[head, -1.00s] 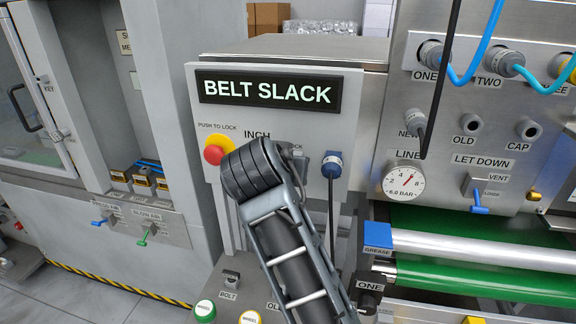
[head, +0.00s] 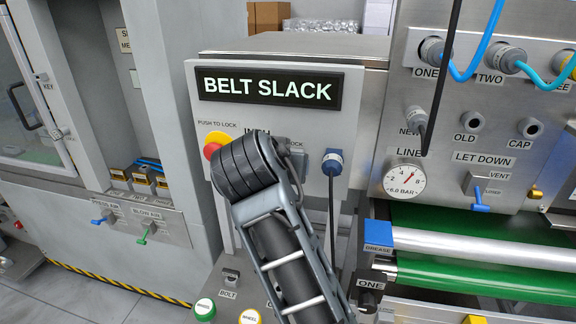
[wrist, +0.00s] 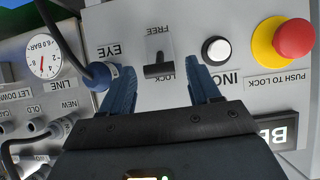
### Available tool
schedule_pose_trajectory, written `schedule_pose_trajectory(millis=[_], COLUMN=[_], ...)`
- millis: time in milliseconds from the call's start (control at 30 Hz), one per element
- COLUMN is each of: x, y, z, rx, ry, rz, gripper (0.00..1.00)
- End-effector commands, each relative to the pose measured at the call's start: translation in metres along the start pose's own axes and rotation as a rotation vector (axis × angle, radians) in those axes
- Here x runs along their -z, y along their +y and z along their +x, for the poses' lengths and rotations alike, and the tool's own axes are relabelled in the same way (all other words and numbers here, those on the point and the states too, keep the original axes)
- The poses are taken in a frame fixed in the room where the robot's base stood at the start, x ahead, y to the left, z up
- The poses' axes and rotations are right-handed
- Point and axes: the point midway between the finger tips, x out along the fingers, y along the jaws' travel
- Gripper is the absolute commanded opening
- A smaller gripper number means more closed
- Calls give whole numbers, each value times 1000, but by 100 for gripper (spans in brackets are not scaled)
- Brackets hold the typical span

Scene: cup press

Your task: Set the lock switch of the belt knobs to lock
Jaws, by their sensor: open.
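The lock switch (wrist: 158,70) is a small black lever on a grey plate, with FREE printed above it and LOCK below it in the wrist view. I cannot tell for sure which position it is set to. My gripper (wrist: 160,66) is open, with one blue finger on each side of the lever and visible gaps between; contact is not seen. In the head view my arm covers the lever and my fingers. The grey panel (head: 357,100) carries the sign BELT SLACK (head: 268,90).
A red push-to-lock button on a yellow collar (wrist: 294,38) and a white INCH button (wrist: 216,50) sit beside the switch. On its other side is a blue EYE plug (wrist: 100,76) with a black cable. A pressure gauge (head: 405,179) stands further right.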

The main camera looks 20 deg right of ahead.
Motion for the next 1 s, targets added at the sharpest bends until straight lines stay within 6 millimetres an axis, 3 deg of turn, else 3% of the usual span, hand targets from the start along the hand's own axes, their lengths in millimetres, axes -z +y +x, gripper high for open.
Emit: schedule_pose_trajectory(millis=[200, 400, 867, 1000], x=[-1, 0, 0, -10], y=[-1, 0, 0, 4], z=[-36, -52, -54, -49], rx=[3, 2, 1, 10], ry=[2, 1, 0, 4], rz=[0, 0, -1, -25], gripper=[62, 62, 62, 62])
